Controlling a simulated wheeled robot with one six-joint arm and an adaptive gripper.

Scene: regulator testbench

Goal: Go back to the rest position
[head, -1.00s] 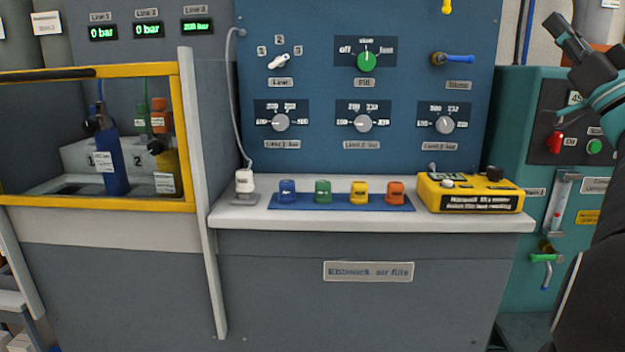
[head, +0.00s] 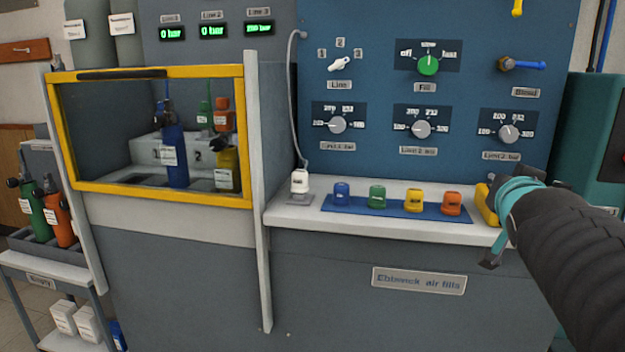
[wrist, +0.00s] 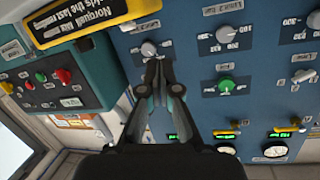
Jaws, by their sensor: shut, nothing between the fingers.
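My gripper (wrist: 158,70) shows in the wrist view with its two dark fingers closed together and nothing between them. Behind the fingers is the blue panel with its knobs; I cannot tell how far off it is. In the head view my black arm with its teal wrist reaches in from the right, in front of the bench's right end. The fingertips cannot be made out clearly there.
The blue panel (head: 385,100) stands over a light shelf (head: 300,216) with a white block and a blue strip of coloured blocks. A yellow device (head: 486,206) is mostly hidden behind my arm. A yellow-framed cabinet (head: 70,130) and cylinder cart (head: 50,265) stand left.

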